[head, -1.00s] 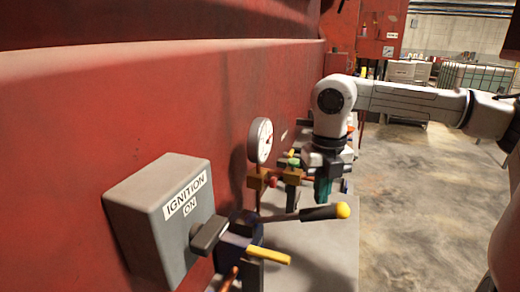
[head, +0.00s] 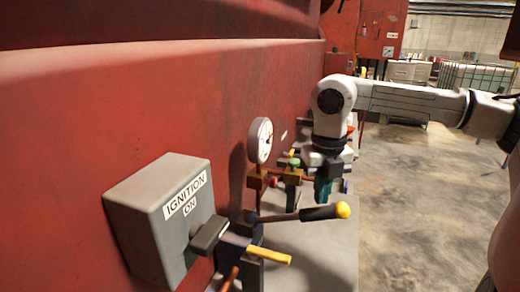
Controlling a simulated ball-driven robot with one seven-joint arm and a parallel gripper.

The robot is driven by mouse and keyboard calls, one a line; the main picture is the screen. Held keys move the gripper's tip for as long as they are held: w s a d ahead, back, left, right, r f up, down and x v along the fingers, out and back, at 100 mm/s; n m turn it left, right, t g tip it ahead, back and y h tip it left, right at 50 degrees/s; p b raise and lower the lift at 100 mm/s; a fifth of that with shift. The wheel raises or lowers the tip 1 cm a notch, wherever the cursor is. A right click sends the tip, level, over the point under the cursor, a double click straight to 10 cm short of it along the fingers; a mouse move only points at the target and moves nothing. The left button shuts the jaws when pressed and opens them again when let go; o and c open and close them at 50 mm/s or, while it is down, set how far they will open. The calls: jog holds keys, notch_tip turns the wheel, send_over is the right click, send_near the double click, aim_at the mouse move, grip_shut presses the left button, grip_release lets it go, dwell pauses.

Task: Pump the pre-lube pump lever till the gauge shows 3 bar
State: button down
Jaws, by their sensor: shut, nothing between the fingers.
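The pump lever (head: 300,215) sticks out to the right, nearly level, with a black grip and a yellow ball end. It comes from the dark pump (head: 250,232) low against the red wall. The round white gauge (head: 260,141) stands above and behind the pump; its needle is too small to read. My gripper (head: 323,194) points down with its teal fingers shut and empty. In the picture it is just above the lever's black grip and seems farther back. I cannot tell whether it touches the lever.
A grey ignition box (head: 160,215) marked "IGNITION ON", with a dark switch handle, is at front left. A yellow handle (head: 268,256) sticks out below the lever. Brass and green valve fittings (head: 285,177) stand behind. Open concrete floor (head: 430,210) lies to the right.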

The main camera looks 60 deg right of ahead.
jog(key=shift+f, duration=0.15)
jog(key=shift+f+b, duration=4.1)
jog(key=shift+f, duration=0.05)
jog(key=shift+r, duration=0.1)
jog(key=shift+r+p, duration=3.1)
jog(key=shift+r, duration=3.1)
jog(key=shift+s, duration=0.1)
